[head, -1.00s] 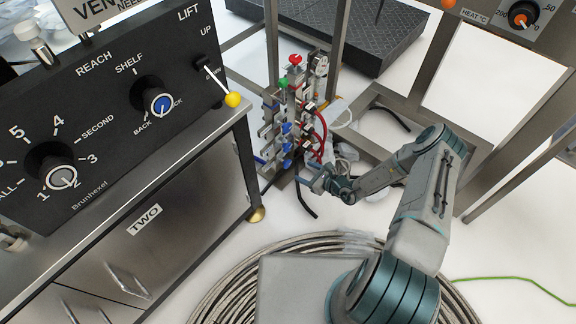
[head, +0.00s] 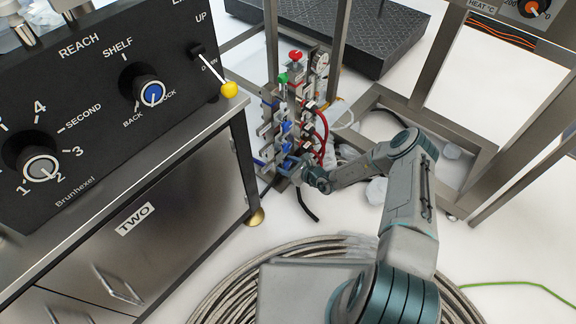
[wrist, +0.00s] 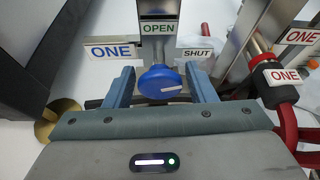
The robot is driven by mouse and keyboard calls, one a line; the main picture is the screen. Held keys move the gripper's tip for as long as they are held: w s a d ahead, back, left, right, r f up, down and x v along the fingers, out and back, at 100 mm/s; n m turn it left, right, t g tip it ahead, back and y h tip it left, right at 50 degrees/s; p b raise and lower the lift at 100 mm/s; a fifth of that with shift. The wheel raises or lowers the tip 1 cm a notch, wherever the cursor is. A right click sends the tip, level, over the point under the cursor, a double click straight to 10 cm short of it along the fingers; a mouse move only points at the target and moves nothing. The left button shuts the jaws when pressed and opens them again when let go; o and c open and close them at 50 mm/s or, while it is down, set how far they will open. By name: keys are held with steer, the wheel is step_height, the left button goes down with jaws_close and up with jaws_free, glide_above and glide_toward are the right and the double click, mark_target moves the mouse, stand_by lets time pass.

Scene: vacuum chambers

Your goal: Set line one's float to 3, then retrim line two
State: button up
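The valve manifold (head: 296,110) stands upright near the middle of the head view, with several blue knobs, a red top knob, a green knob and a round gauge (head: 320,62). My gripper (head: 303,165) is at its lower part. In the wrist view a blue knob (wrist: 162,83) sits between my open fingers (wrist: 160,72), with gaps visible on both sides. Its white mark lies nearly level. Plates around it read ONE (wrist: 111,51), OPEN (wrist: 158,29) and SHUT (wrist: 197,54). I cannot make out a float or its reading.
A steel frame (head: 440,125) stands at right. Coiled hose (head: 225,290) and a green cable (head: 530,283) lie on the floor.

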steer(key=c, duration=0.6)
steer(key=p, duration=0.3)
steer(key=shift+s+r+n, duration=0.1)
steer(key=shift+r+n, duration=0.2)
steer(key=n+t+p, duration=0.1)
steer(key=p, duration=0.1)
steer(key=shift+f+h+p, duration=0.1)
steer(key=shift+h+p, duration=0.2)
steer(key=shift+p, duration=0.1)
steer(key=shift+f+n+p, duration=0.25)
steer(key=shift+n+p, duration=0.15)
steer(key=o, duration=1)
steer(key=p+v, duration=0.2)
steer(key=v, duration=0.5)
steer(key=p+v, duration=0.3)
steer(key=v, duration=0.3)
steer(key=shift+s+r, duration=0.15)
steer(key=shift+s, duration=0.35)
